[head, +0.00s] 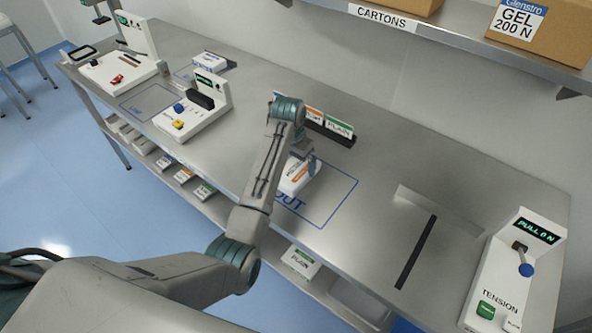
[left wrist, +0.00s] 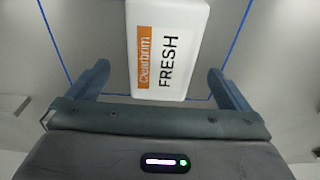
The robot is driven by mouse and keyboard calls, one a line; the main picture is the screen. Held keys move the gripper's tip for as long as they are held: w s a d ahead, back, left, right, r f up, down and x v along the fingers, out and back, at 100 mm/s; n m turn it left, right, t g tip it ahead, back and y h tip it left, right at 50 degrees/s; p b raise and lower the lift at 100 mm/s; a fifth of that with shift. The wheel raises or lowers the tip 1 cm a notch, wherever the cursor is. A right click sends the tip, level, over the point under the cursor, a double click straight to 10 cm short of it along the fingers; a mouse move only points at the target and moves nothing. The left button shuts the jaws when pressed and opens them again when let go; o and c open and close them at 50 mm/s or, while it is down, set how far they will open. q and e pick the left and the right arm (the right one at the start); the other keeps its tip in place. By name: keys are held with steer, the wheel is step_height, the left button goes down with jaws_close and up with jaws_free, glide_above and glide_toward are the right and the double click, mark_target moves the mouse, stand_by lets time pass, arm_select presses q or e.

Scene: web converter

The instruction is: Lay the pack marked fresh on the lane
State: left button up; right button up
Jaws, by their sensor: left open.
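The white pack marked FRESH (head: 296,178), with an orange Clearbrim label, lies inside the blue OUT outline on the bench. In the left wrist view the pack (left wrist: 168,45) shows between the two fingers, with a gap on each side. My left gripper (head: 309,163) is open over the pack and partly hides it in the head view. I cannot tell how far above it the fingers are. A blue-outlined area (head: 140,105) at the left of the bench has small lettering, possibly the lane; I cannot read it surely. My right gripper is not in view.
A black rack (head: 335,134) with upright packs, one marked PLAIN, stands behind the gripper. A white device with a display (head: 195,105) stands at the left. The TENSION device (head: 512,265) stands at the far right.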

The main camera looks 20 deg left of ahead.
mark_target(296, 168)
arm_select(q)
steer(key=shift+w+f, duration=0.15)
steer(key=shift+f, duration=0.15)
steer(key=shift+w+f+p, duration=0.15)
steer(key=shift+f+p, duration=0.15)
steer(key=f, duration=0.1)
steer(key=f+p, duration=0.2)
steer(key=f, duration=0.1)
steer(key=shift+w, duration=0.3)
steer(key=shift+f, duration=0.4)
steer(key=shift+d, duration=0.1)
steer(key=shift+c, duration=0.4)
steer(key=shift+w+r, duration=0.1)
steer(key=c, duration=1.1)
steer(key=shift+w+r, duration=0.1)
